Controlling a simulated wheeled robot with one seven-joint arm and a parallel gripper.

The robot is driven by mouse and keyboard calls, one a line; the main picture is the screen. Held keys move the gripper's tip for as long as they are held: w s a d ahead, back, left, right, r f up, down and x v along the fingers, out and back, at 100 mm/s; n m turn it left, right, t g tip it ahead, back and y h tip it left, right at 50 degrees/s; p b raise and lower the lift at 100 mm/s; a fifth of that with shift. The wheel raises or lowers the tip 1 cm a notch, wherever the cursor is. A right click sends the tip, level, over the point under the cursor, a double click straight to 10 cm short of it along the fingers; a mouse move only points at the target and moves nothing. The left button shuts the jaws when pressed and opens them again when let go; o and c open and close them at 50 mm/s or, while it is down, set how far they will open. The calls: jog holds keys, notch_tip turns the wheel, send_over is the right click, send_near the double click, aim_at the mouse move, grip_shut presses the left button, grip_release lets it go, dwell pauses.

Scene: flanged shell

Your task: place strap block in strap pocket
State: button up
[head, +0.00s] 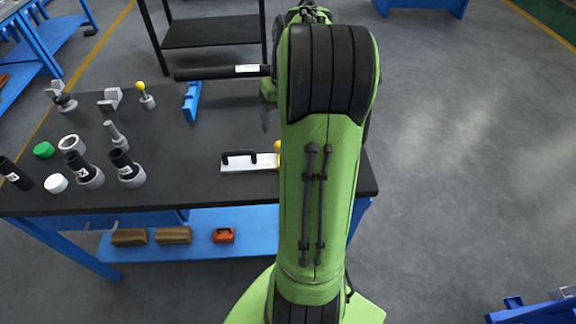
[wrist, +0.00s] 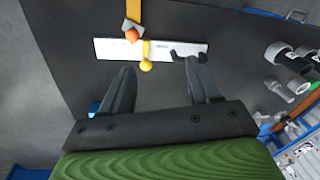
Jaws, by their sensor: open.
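My gripper (wrist: 160,70) is open and empty, its two fingers spread above the dark table in the wrist view. Ahead of the fingertips lies a white plate (wrist: 108,47) with a black handle on it. A grey block with an orange ball knob (wrist: 132,35) sits at the plate's far edge, beside an orange-yellow bar. A yellow piece with a yellow ball (wrist: 146,66) crosses the plate's near edge. I cannot tell which of these is the strap block or its pocket. In the head view my arm hides the gripper and part of the white plate (head: 235,165).
The dark table (head: 190,185) holds black-topped grey cylinders (head: 128,168), a green cap (head: 44,150), a white cap (head: 56,183) and a blue bracket (head: 192,100). A long black rod (head: 215,73) shows near the back. The table is bare around the white plate's left end.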

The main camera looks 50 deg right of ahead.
jog(key=s+d+f+m, duration=0.1)
jog(key=s+d+f, duration=0.2)
jog(key=d+f, duration=0.3)
jog(key=shift+y, duration=0.4)
jog(key=f+b, duration=0.1)
jog(key=f, duration=0.3)
jog(key=w+a+f+b, duration=0.1)
jog(key=f+b, duration=0.1)
jog(key=f, duration=0.3)
jog(key=a+f+b, duration=0.1)
jog(key=f, duration=0.3)
jog(key=shift+w+a+f+b, duration=0.15)
jog(key=shift+w+a+b, duration=0.15)
jog(key=shift+w, duration=0.1)
grip_shut()
